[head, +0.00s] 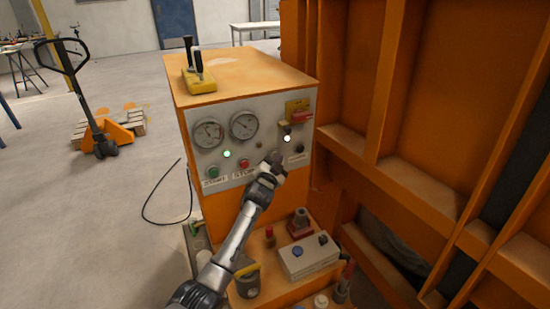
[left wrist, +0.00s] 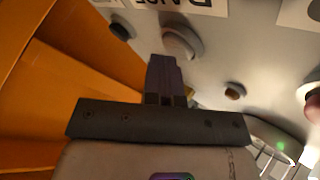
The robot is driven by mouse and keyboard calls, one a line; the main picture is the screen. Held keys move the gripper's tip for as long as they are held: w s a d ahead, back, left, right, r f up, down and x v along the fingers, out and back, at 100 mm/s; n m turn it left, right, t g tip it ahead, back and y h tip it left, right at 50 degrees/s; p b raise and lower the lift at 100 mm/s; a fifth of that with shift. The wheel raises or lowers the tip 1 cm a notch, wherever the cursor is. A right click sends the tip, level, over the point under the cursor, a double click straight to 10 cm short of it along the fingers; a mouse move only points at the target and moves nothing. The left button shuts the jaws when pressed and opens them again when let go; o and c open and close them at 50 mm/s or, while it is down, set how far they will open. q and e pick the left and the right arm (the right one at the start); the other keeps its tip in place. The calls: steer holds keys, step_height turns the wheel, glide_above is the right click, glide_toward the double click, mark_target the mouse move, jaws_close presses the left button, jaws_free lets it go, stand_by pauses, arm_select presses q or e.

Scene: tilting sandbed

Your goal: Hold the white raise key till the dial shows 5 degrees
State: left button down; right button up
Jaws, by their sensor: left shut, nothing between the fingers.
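The white raise key (left wrist: 182,42) is a round pale button beside a RAISE label (left wrist: 190,4) in the left wrist view. My left gripper (head: 277,157) is at the panel, its shut fingers (left wrist: 165,75) empty and their tips right by the key; I cannot tell whether they touch it. In the head view the gripper hides the key. Two round dials, a left one (head: 208,133) and a right one (head: 244,125), sit on the pale panel (head: 265,120); their needles are too small to read. My right gripper is not in view.
The panel also has a green button (head: 213,172), a red button (head: 244,163), a lit white lamp (head: 287,138) and a black knob (head: 300,148). A yellow lever box (head: 198,80) stands on the orange cabinet (head: 260,76). A grey box (head: 309,259) sits below.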

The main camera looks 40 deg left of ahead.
arm_select(q)
steer(key=shift+s+d+p, duration=0.4)
steer(key=shift+d, duration=0.35)
steer(key=shift+s+d+p, duration=0.3)
steer(key=shift+s+d, duration=0.05)
steer(key=shift+d, duration=0.4)
steer(key=shift+s+d+p, duration=0.3)
steer(key=shift+d, duration=0.5)
steer(key=shift+s+d+p, duration=0.3)
steer(key=shift+s+d, duration=0.05)
steer(key=shift+d, duration=0.4)
